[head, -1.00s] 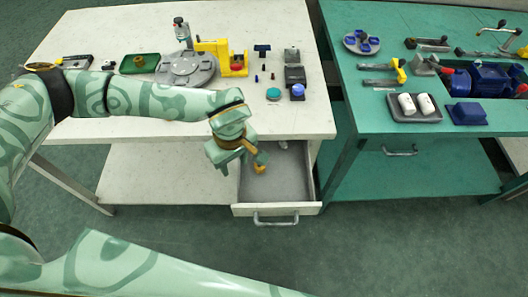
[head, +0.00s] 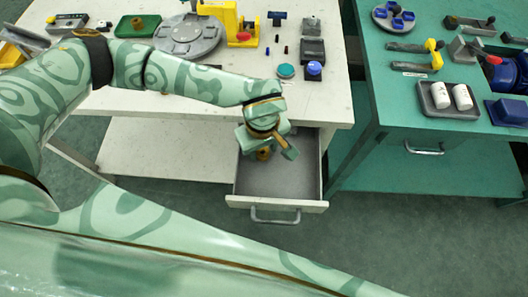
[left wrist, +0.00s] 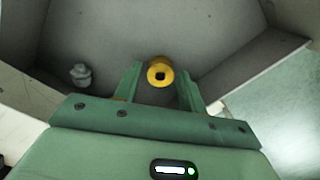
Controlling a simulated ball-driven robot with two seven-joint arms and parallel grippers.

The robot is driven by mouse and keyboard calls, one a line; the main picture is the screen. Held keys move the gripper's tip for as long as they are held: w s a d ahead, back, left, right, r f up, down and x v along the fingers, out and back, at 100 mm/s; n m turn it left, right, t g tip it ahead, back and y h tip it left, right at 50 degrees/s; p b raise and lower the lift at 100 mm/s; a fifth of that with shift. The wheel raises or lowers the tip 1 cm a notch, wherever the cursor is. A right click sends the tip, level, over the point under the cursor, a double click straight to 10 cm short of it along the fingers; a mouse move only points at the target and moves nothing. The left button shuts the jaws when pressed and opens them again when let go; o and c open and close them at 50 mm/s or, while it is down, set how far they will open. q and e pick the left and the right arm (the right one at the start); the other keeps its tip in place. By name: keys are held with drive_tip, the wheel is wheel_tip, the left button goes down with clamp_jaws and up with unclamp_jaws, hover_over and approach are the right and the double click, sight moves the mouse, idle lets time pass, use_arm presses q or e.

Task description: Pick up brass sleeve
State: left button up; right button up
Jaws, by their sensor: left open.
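The brass sleeve (left wrist: 160,72), a golden ring with a dark hole, is in the open drawer. In the left wrist view it shows between the tips of my open left gripper (left wrist: 158,80), with a gap visible on each side. In the head view the sleeve (head: 264,154) is partly hidden under my left gripper (head: 270,150), which hangs at the drawer's back part. How far the fingertips are above the drawer floor is hard to tell. My right gripper is not in view.
The drawer (head: 277,203) has raised walls around the gripper. A small pale fitting (left wrist: 80,74) lies in it, left of the sleeve in the wrist view. Above is the white bench (head: 335,108) with a round grey fixture (head: 188,38). A green bench (head: 400,135) stands to the right.

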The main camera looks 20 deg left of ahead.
sight(263, 152)
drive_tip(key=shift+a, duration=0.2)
use_arm(q)
drive_tip(key=shift+p, duration=0.3)
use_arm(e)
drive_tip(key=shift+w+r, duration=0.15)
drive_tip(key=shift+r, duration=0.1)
use_arm(q)
drive_tip(key=c, duration=0.6)
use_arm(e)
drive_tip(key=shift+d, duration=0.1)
use_arm(q)
drive_tip(key=shift+c, duration=0.2)
drive_tip(key=shift+r+p, duration=0.6)
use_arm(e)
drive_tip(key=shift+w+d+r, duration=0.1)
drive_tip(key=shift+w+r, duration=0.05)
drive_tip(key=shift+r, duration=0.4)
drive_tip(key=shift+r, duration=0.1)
